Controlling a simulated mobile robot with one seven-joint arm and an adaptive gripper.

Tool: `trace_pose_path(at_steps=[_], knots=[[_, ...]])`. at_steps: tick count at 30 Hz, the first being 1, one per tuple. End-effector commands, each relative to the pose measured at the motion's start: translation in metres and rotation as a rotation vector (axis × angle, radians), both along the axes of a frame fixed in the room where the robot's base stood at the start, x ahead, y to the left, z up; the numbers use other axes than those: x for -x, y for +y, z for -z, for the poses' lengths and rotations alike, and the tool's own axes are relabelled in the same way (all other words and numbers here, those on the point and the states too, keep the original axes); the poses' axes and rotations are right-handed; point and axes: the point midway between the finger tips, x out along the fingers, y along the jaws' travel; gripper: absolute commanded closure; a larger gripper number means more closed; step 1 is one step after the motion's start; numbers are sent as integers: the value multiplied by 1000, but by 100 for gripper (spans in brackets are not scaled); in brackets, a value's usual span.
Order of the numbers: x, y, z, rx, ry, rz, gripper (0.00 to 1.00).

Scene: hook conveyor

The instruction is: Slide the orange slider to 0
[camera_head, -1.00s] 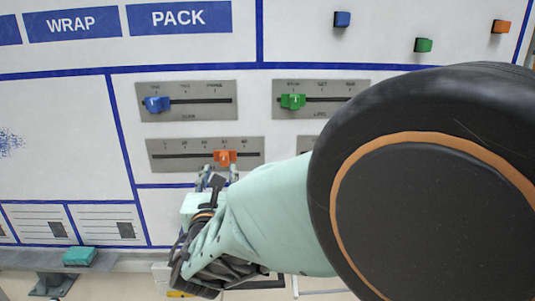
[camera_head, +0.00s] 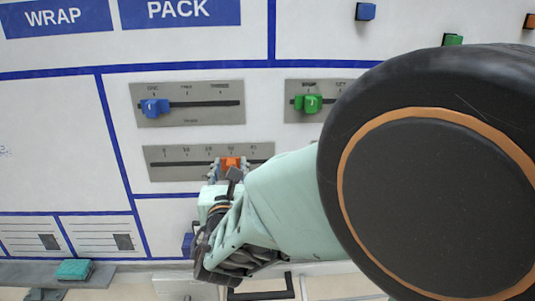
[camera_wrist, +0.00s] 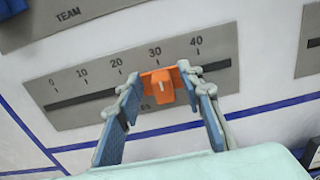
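The orange slider (camera_head: 231,163) sits on a grey plate (camera_head: 155,172) with a dark slot and a scale from 0 at the left to 40 at the right. In the wrist view the orange slider (camera_wrist: 160,84) stands close to the 30 mark. My gripper (camera_head: 229,168) is at the plate, with its fingers around the slider's left and right sides. In the wrist view my gripper (camera_wrist: 160,92) is open, with the slider between the fingertips. A gap shows at the left finger; contact at the right finger is unclear. The slot left of the slider is partly hidden by the left finger.
A blue slider (camera_head: 154,108) on its own plate is above, and a green slider (camera_head: 307,103) is above right. A blue block (camera_head: 366,12) and a green block (camera_head: 453,40) are on the upper board. My arm covers the right side.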

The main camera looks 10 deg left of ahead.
Motion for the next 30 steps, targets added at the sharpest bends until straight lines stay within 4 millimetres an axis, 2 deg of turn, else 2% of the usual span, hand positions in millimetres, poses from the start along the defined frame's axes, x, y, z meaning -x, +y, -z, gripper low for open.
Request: trace_pose_path(at_steps=[14,23,30], knots=[[0,-1,0,0,0,-1,66],[0,-1,0,0,0,-2,99],[0,-1,0,0,0,-2,100]])
